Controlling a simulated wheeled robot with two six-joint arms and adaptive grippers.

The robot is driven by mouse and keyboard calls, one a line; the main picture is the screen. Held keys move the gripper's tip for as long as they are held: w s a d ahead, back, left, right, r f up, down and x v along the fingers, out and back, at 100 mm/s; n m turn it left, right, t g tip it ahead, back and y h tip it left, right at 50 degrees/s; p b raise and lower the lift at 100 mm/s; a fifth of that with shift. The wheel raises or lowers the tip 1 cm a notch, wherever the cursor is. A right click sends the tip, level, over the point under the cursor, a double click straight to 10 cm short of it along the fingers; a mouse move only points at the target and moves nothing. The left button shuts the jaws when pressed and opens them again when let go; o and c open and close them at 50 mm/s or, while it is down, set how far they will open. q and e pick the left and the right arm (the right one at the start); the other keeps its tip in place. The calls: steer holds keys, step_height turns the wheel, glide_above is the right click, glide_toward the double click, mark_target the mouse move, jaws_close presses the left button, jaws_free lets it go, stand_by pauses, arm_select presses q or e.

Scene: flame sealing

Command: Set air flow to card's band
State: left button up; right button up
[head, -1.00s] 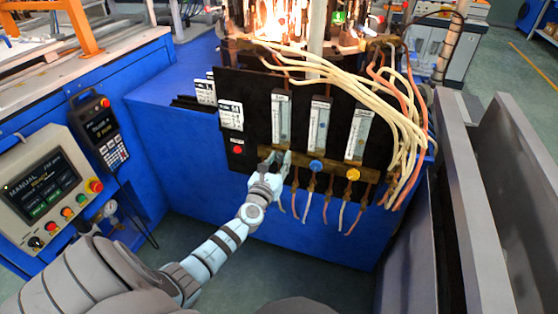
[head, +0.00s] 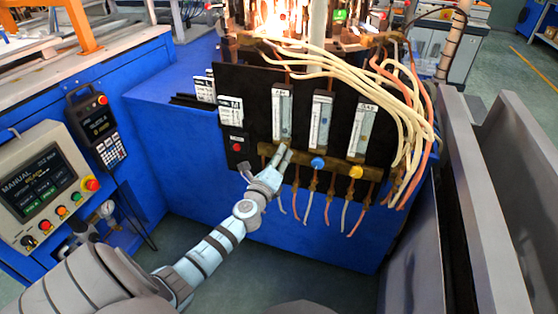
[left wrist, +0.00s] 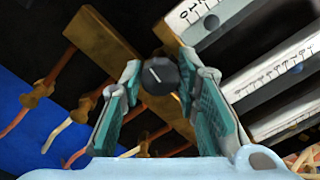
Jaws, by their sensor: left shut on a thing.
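Three flow meters stand on a black panel (head: 258,85) in the head view: left (head: 282,115), middle (head: 320,120) and right (head: 360,128). White cards (head: 231,111) are at the panel's left; their small print is not readable. My left gripper (head: 284,150) is at the brass bar below the left meter. In the left wrist view its teal-padded fingers (left wrist: 160,88) are shut on a black knob (left wrist: 158,74) with a white pointer line. The fingers hide this knob in the head view. My right gripper is not in view.
A blue knob (head: 318,163) and a yellow knob (head: 356,171) sit right of my gripper on the brass bar (head: 337,166). Cream and orange hoses (head: 408,120) crowd the right side. A red button (head: 237,147) is at left. Flames burn behind the panel.

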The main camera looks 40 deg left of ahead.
arm_select(q)
steer(key=shift+f+n+b, duration=0.15)
steer(key=shift+n+b, duration=0.6)
steer(key=shift+n, duration=1.45)
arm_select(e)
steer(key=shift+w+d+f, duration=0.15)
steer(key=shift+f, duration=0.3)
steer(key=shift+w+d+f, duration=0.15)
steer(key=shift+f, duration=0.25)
arm_select(q)
steer(key=o, duration=1.1)
steer(key=shift+o, duration=0.2)
steer(key=shift+s, duration=0.1)
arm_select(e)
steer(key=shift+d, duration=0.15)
arm_select(q)
steer(key=v, duration=1.2)
